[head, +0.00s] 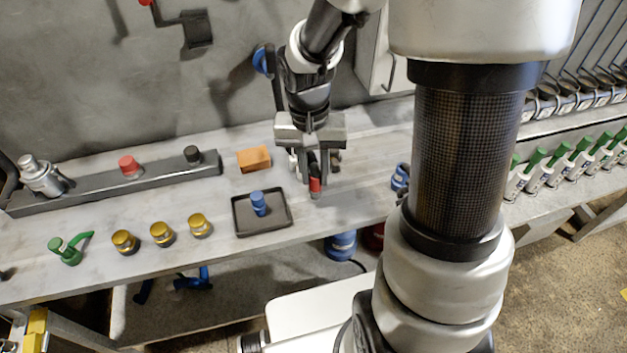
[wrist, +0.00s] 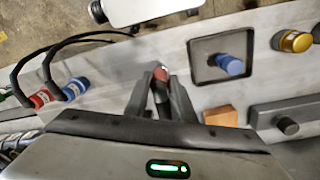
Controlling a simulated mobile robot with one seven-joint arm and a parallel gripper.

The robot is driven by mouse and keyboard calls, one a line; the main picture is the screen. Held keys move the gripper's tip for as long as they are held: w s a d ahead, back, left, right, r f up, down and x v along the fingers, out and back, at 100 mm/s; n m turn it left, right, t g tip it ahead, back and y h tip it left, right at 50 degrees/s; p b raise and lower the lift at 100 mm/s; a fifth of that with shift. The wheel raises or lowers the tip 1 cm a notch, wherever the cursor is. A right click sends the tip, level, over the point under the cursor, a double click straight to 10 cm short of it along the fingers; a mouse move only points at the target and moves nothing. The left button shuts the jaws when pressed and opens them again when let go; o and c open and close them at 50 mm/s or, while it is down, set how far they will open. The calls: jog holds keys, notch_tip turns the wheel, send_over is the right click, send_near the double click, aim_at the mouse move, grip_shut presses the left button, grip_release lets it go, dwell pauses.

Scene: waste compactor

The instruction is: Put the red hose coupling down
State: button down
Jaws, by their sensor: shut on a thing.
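The red hose coupling (head: 315,186) is small, with a grey lower end, and hangs upright between the fingers of my gripper (head: 314,172) in the head view. My gripper is shut on it over the bench, to the right of the dark tray (head: 278,211). I cannot tell whether its lower end touches the bench top. In the wrist view its red part (wrist: 160,74) shows between the fingertips (wrist: 160,88), which hide most of it.
An orange block (head: 254,158) lies behind the tray. Several brass-yellow fittings (head: 162,234) stand to its left. A dark rail (head: 100,184) with red and black knobs runs along the back left. In the wrist view, black hoses with red (wrist: 40,98) and blue (wrist: 75,89) ends lie left.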

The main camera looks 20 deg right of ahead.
aim_at(315, 184)
jog(key=shift+f, duration=1.75)
jog(key=shift+f+b, duration=0.15)
jog(key=shift+b, duration=0.25)
jog(key=c, duration=1.5)
grip_release()
